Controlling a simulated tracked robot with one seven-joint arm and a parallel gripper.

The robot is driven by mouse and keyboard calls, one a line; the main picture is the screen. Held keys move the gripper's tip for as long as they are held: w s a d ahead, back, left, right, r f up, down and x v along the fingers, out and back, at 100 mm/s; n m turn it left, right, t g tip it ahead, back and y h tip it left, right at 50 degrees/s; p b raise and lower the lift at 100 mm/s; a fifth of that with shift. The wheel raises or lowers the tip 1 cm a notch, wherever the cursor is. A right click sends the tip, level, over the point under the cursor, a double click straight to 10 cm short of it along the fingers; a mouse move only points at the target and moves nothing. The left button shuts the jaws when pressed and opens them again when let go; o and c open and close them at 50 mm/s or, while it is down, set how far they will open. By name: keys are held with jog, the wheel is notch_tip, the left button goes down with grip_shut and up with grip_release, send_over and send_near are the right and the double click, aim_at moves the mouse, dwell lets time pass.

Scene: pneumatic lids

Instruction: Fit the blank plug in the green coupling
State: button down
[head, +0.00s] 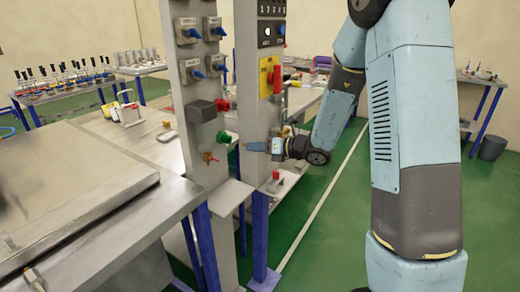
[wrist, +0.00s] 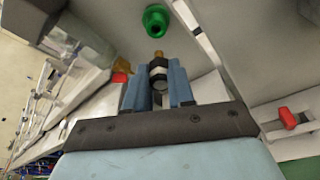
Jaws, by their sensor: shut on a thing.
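The green coupling (head: 223,137) sticks out of the grey upright panel (head: 200,85). In the wrist view the green coupling (wrist: 156,18) shows its round open mouth, ahead of the fingers. My gripper (head: 257,147) is to the right of the coupling in the head view. In the wrist view my gripper (wrist: 158,80) is shut on the blank plug (wrist: 158,70), a dark and pale piece with a brass tip. The tip points towards the coupling, and a gap shows between them. The plug's rear part is partly hidden between the fingers.
A red coupling (head: 222,105) sits above the green one on the same panel. A brass valve with a red part (head: 210,158) juts out below it. A second grey post (head: 258,100) with a yellow switch plate (head: 268,76) stands close to my gripper.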

jog(key=shift+w+a, duration=0.65)
jog(key=shift+a, duration=0.2)
jog(key=shift+w+a, duration=0.65)
jog(key=shift+a, duration=0.15)
jog(key=shift+r+x, duration=0.2)
jog(key=shift+x, duration=0.6)
jog(key=shift+r+x, duration=0.15)
jog(key=shift+x, duration=0.65)
dwell(1.0)
jog(key=c, duration=0.9)
grip_release()
jog(key=shift+w, duration=0.2)
jog(key=shift+d+r, duration=0.1)
jog(key=shift+d, duration=0.05)
jog(key=shift+v, duration=3.4)
jog(key=shift+s, duration=0.1)
jog(key=v, duration=1.3)
jog(key=shift+s+d, duration=0.1)
jog(key=shift+d, duration=0.3)
